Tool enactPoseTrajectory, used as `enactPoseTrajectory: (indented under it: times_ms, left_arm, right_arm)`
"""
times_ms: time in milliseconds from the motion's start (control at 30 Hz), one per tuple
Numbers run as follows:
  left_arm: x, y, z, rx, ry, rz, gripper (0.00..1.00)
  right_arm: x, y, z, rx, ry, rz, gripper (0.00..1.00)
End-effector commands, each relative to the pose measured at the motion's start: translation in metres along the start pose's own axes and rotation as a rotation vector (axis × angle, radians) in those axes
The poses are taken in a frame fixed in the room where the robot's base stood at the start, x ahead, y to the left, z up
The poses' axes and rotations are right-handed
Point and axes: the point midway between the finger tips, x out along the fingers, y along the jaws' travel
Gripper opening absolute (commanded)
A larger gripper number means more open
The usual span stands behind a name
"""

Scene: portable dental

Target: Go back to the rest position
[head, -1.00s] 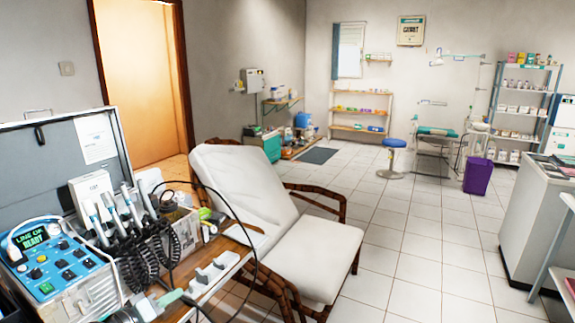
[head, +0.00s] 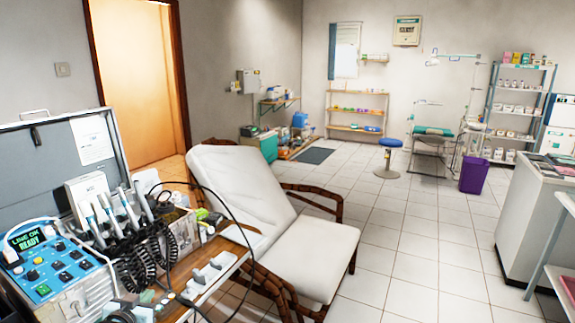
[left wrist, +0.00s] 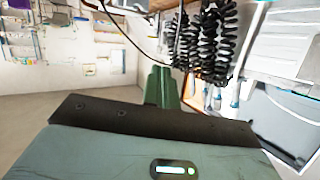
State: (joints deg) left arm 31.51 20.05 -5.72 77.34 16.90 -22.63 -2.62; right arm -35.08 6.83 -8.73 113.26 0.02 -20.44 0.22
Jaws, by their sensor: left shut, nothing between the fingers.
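My left gripper (head: 147,297) shows at the bottom edge of the head view, low over the front of the wooden side table beside the dental unit. Only a small part of it is in the picture. In the left wrist view its green fingers (left wrist: 162,88) are together with nothing between them. Black coiled cords (left wrist: 205,45) hang close beyond the fingers there. My right gripper is in neither view.
The blue control box (head: 45,265) and open grey case (head: 60,160) stand at the left. Handpieces with coiled cords (head: 140,265) hang beside them. A white reclining chair (head: 250,190) stands beyond the wooden table (head: 225,260). Tiled floor (head: 410,230) is clear to the right.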

Motion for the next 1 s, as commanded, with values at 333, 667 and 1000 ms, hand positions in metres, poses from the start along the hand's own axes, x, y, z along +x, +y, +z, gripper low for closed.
enactPoseTrajectory:
  times_ms: [333, 667, 1000]
  left_arm:
    - [-0.007, -0.010, 0.009, 0.226, 0.020, -0.094, 0.00]
    - [-0.065, 0.053, 0.112, 0.195, -0.089, 0.010, 0.00]
    - [-0.199, 0.136, 0.236, 0.105, -0.269, 0.140, 0.00]
  right_arm:
    - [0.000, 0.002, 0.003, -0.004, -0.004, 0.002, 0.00]
    - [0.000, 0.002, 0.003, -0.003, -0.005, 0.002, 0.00]
    - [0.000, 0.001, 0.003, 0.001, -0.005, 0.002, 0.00]
